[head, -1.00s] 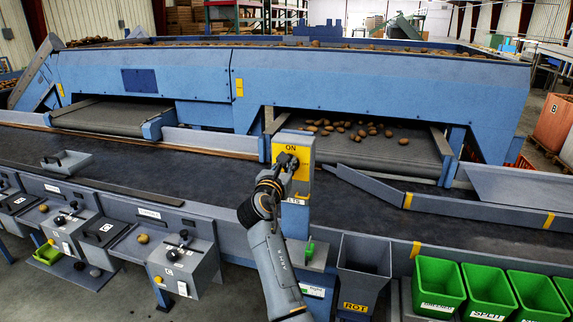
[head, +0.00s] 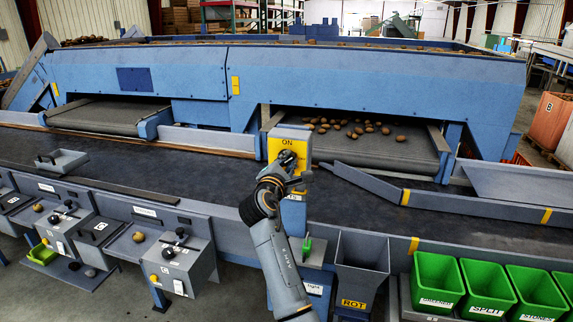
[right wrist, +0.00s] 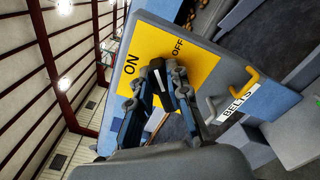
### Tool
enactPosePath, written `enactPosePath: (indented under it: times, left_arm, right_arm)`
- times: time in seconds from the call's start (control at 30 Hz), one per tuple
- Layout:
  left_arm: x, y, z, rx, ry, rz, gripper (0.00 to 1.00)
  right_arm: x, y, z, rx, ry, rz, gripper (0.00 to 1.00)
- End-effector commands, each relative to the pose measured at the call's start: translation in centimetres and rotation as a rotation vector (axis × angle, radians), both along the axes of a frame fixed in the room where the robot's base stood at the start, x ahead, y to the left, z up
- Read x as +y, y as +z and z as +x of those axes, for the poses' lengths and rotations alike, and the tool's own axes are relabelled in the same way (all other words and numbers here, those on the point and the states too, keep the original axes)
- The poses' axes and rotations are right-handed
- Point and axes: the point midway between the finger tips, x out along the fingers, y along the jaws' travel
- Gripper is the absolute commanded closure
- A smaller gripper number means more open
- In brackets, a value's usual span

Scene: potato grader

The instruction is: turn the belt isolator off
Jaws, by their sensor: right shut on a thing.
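The belt isolator is a grey-blue box with a yellow face plate (head: 287,142) on a post beside the conveyor. "ON" reads at the top of the plate in the head view. In the right wrist view the plate (right wrist: 207,62) shows tilted, with "ON" at its left and "OFF" further right, and a "BELTS" label (right wrist: 238,97) below it. My right gripper (head: 288,158) is at the plate, shut on the isolator handle, which its fingers (right wrist: 168,78) mostly hide. I cannot tell the handle's exact angle. My left gripper is not in view.
The dark conveyor belt (head: 200,178) runs behind the post. Potatoes (head: 350,127) lie on the grader outlet. A grey ROT chute (head: 362,253) and green bins (head: 437,283) stand right of my arm; control boxes (head: 180,262) stand left. A yellow loop (right wrist: 258,84) juts from the isolator box.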

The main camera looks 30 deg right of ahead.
Motion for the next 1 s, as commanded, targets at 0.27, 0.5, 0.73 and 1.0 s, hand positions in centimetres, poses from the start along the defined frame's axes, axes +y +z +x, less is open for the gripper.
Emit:
enactPosePath:
  times: [0.27,0.5,0.73,1.0]
  left_arm:
    - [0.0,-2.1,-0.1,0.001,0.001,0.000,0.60]
    - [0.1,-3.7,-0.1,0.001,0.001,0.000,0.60]
    - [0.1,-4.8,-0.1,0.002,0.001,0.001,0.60]
    - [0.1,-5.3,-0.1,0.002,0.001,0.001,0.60]
  right_arm:
    - [-0.1,-0.8,-0.2,-0.200,0.000,0.172,1.00]
    - [-0.2,-1.1,-0.2,-0.355,0.001,0.306,1.00]
    - [-0.2,-1.2,-0.3,-0.464,0.001,0.398,1.00]
    - [-0.2,-1.3,-0.3,-0.529,0.001,0.453,1.00]
